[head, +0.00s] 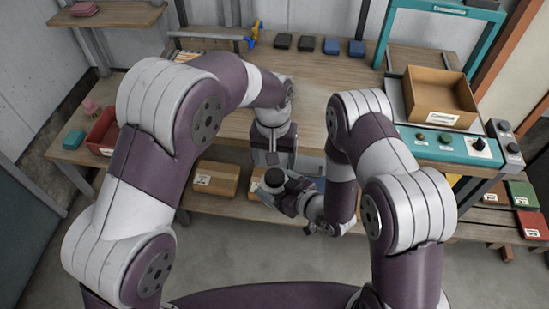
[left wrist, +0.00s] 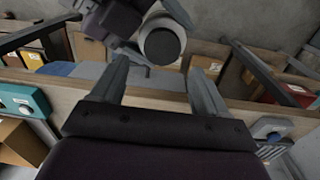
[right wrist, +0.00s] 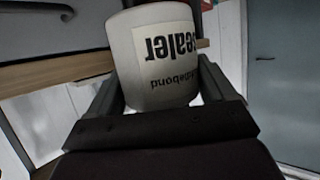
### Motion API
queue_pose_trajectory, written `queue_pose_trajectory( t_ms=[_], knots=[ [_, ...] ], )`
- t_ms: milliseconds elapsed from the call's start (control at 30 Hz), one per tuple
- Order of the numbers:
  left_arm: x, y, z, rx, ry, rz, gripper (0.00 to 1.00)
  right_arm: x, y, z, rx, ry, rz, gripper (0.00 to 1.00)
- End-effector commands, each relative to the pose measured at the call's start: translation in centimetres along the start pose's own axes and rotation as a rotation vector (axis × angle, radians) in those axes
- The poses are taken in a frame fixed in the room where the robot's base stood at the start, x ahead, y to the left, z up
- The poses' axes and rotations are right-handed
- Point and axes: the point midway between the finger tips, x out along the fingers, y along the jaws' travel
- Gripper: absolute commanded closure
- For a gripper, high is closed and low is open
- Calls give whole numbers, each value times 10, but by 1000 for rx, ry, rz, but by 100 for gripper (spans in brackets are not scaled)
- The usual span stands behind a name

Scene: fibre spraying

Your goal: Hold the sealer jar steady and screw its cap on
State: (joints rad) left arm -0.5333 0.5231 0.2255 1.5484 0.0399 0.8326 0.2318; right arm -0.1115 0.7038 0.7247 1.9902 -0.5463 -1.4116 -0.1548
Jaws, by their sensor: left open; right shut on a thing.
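The sealer jar (right wrist: 165,60) is pale, with a white label reading "sealer" upside down in the right wrist view. My right gripper (head: 286,189) is shut on its sides. In the head view the jar (head: 272,181) is held in front of the table edge with a dark round top. The left wrist view shows this jar top (left wrist: 162,44) as a dark disc inside a pale rim; I cannot tell whether it is the cap or the mouth. My left gripper (left wrist: 158,75) is open and empty, its fingers pointing toward the jar top, apart from it.
The wooden table (head: 330,85) lies behind the grippers. An open cardboard box (head: 437,98) and a teal control panel (head: 440,143) stand at the right. A red bin (head: 103,130) is at the left. Cardboard boxes (head: 217,178) sit on the lower shelf.

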Motion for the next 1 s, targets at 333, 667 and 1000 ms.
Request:
queue_pose_trajectory(
  t_ms=[333, 667, 1000],
  knots=[
    [-24, -1, 3, -751, -12, -11, 25, 0, 0, -1, 0, 2, 0, 100],
    [-24, -2, 4, -827, -15, -14, 25, 0, 0, -1, 0, 2, 0, 100],
    [13, -2, 5, -825, -20, -17, 25, 0, 0, -1, 0, 2, 1, 100]
  ],
)
